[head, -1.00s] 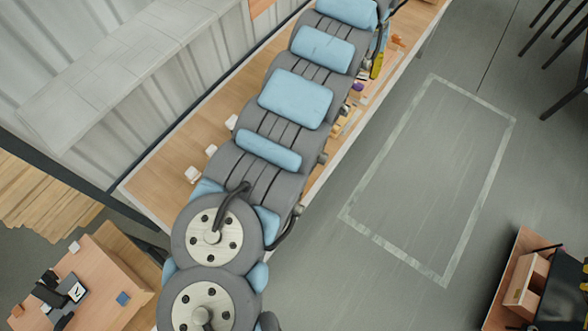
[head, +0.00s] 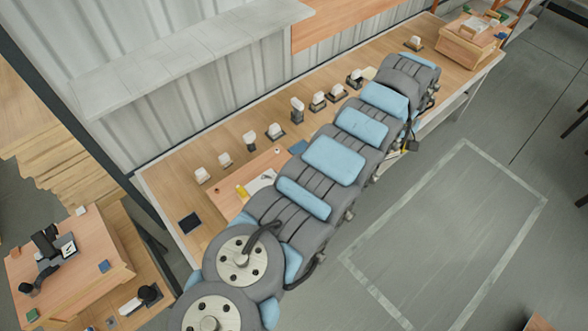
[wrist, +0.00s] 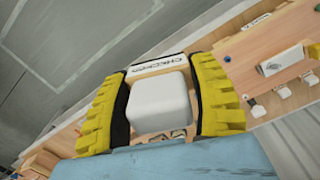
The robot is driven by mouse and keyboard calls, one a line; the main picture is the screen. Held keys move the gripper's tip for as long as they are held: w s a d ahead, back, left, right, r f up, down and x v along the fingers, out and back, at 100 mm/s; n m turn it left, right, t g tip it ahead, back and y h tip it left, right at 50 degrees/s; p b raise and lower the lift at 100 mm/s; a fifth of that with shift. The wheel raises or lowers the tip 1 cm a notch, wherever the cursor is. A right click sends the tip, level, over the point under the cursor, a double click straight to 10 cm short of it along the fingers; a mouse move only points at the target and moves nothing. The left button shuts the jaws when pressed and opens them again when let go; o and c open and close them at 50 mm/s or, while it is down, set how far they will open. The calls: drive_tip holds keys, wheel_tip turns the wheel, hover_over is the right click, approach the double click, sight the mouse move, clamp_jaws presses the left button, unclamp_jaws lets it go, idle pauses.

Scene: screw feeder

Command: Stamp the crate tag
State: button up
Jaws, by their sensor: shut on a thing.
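My gripper (wrist: 160,85) shows in the wrist view with yellow ribbed fingers and dark inner pads. It is shut on a stamp with a white rounded block handle (wrist: 158,107) and a pale strip with dark lettering beyond it. The lettering is too blurred to read surely. In the head view my arm hides the held stamp and most of the gripper. A white sheet (head: 261,182) lies on a wooden board at the bench's near left, with a yellow piece beside it. I cannot tell which piece is the crate tag.
Several white-handled stamps (head: 274,131) stand along the back of the wooden bench (head: 165,190). A dark square pad (head: 189,223) lies at its left end. A wooden box (head: 468,48) stands at the far right end. A grey shelf (head: 190,50) overhangs the back.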

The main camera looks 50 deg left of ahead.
drive_tip(key=s+a+f+n, duration=0.5)
drive_tip(key=a+f+n, duration=0.1)
drive_tip(key=a, duration=0.5)
drive_tip(key=n+b, duration=0.2)
drive_tip(key=n, duration=1.4)
hover_over(255, 186)
wheel_tip(255, 186, down, 15)
drive_tip(key=shift+s+r, duration=0.1)
drive_tip(key=shift+r, duration=0.05)
wheel_tip(255, 186, down, 2)
drive_tip(key=shift+f+b, duration=0.1)
drive_tip(key=shift+b, duration=1.15)
wheel_tip(255, 186, down, 4)
drive_tip(key=b, duration=0.5)
drive_tip(key=shift+b, duration=0.4)
drive_tip(key=shift+f, duration=0.35)
drive_tip(key=shift+f+p, duration=0.1)
drive_tip(key=shift+p, duration=0.25)
